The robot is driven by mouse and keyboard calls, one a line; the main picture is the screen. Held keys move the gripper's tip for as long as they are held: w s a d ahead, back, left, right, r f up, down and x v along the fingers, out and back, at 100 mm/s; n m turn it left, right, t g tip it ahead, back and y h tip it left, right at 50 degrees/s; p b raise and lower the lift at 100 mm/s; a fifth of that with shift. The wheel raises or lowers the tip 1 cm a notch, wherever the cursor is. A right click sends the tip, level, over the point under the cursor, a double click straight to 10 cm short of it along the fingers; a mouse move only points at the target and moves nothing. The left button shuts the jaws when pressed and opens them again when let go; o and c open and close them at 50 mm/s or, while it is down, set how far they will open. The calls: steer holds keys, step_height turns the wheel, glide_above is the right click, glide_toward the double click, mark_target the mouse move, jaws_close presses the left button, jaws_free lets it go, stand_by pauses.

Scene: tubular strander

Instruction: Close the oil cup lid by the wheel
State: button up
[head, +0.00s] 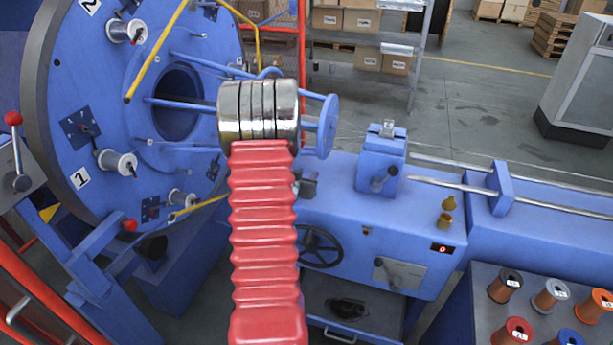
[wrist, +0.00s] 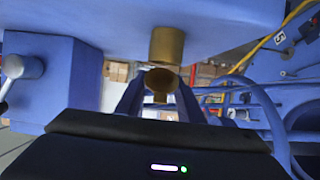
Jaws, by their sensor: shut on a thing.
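In the wrist view a brass oil cup (wrist: 167,46) projects from a blue machine surface. A round, hollow brass lid (wrist: 161,79) lies beside its rim, between the fingers of my gripper (wrist: 158,87). The gripper is shut on the lid, which stands open, off the cup's mouth. The hinge cannot be made out. In the head view my red arm hides this cup and most of the gripper. The black handwheel (head: 319,247) shows just right of my arm on the blue machine front.
Another brass cup (head: 445,221) with a raised lid (head: 449,203) stands further right, near a blue block with a lever (head: 381,165). The large numbered disc (head: 80,120) with yellow rods is at left. Wire spools (head: 551,293) stand on a table at lower right.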

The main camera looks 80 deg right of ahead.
steer(key=shift+c, duration=1.1)
steer(key=shift+a+f, duration=0.1)
steer(key=shift+h, duration=0.4)
steer(key=shift+w+a+f+h, duration=0.1)
steer(key=shift+a+h, duration=0.15)
steer(key=shift+h, duration=0.65)
steer(key=shift+a+f+h, duration=0.1)
steer(key=shift+a+h, duration=0.1)
steer(key=shift+h, duration=0.7)
steer(key=shift+a+f+g+h, duration=0.1)
steer(key=shift+a+g+h, duration=0.05)
steer(key=shift+h, duration=0.55)
steer(key=shift+a+f+g+h, duration=0.1)
steer(key=shift+a+g+h, duration=0.05)
steer(key=shift+h, duration=0.55)
steer(key=o, duration=1.1)
steer(key=shift+r, duration=0.1)
steer(key=shift+c, duration=0.2)
